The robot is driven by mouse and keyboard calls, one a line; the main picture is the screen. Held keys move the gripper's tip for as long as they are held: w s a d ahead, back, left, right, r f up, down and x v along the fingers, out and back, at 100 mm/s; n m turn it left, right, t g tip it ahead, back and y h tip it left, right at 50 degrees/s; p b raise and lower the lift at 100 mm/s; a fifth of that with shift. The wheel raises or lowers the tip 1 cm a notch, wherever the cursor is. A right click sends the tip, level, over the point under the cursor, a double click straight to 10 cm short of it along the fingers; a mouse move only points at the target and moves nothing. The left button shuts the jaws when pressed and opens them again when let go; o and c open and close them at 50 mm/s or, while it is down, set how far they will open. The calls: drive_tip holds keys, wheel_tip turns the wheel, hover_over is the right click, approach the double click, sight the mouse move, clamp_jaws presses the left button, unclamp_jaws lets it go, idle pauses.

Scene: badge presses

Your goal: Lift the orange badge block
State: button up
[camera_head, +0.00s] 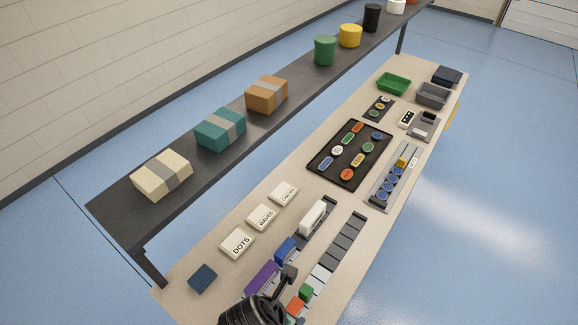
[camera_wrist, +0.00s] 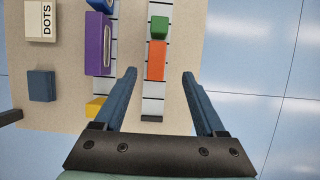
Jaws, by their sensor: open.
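The orange block lies between and slightly ahead of the fingertips in the picture. I cannot tell the height gap between them. In the head view my gripper's fingers are mostly hidden by my arm.
A purple block (camera_wrist: 98,44) and a yellow block (camera_wrist: 96,107) stand on the parallel strip to the left. A dark blue block (camera_wrist: 41,86) lies further left.

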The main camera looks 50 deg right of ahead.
sight(291, 311)
drive_tip(key=x, duration=0.3)
drive_tip(key=shift+w+f, duration=0.25)
drive_tip(key=shift+f, duration=0.1)
drive_tip(key=shift+s+d+f, duration=0.1)
drive_tip(key=shift+d+f, duration=0.1)
drive_tip(key=shift+f, duration=0.4)
drive_tip(key=shift+p+x, duration=0.45)
drive_tip(key=shift+x, duration=1.7)
drive_tip(key=shift+a+f, duration=0.1)
drive_tip(key=shift+a, duration=0.1)
clamp_jaws()
